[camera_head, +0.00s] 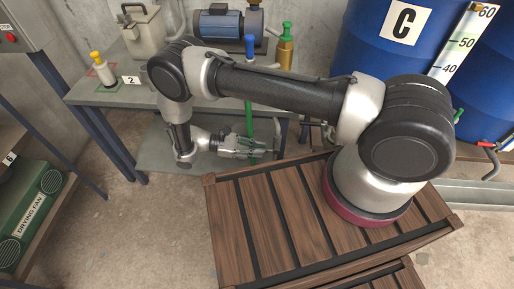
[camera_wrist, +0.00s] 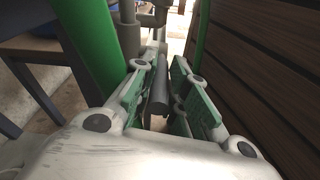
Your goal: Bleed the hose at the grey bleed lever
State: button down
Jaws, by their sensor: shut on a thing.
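My gripper (camera_head: 258,149) is low beside the grey bench, in front of its lower shelf. In the wrist view my gripper (camera_wrist: 160,85) has its green-padded fingers around a dark grey rod (camera_wrist: 160,92), which looks like the grey bleed lever. The lever's far end runs to a grey fitting (camera_wrist: 155,18). In the head view the lever is hidden at the fingers. A green hose (camera_head: 249,113) hangs down from the bench edge behind my gripper. In the wrist view a thick green hose (camera_wrist: 88,38) passes close on the left and another green length (camera_wrist: 201,28) on the right.
The bench (camera_head: 115,96) carries a blue motor (camera_head: 218,24), a yellow-capped bottle (camera_head: 102,70), a metal box (camera_head: 143,32) and a brass, green-topped fitting (camera_head: 285,50). Blue drums (camera_head: 370,45) stand at the right. Wooden slats (camera_wrist: 270,65) rise close on the right of my gripper.

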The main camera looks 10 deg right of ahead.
jog(key=shift+f, duration=0.15)
dwell(0.3)
jog(key=c, duration=1.4)
grip_release()
jog(key=shift+a, duration=0.1)
jog(key=v, duration=1.1)
jog(key=shift+w+a+f, duration=0.1)
jog(key=shift+w+a, duration=0.05)
jog(key=shift+a, duration=0.25)
jog(key=shift+f, duration=0.1)
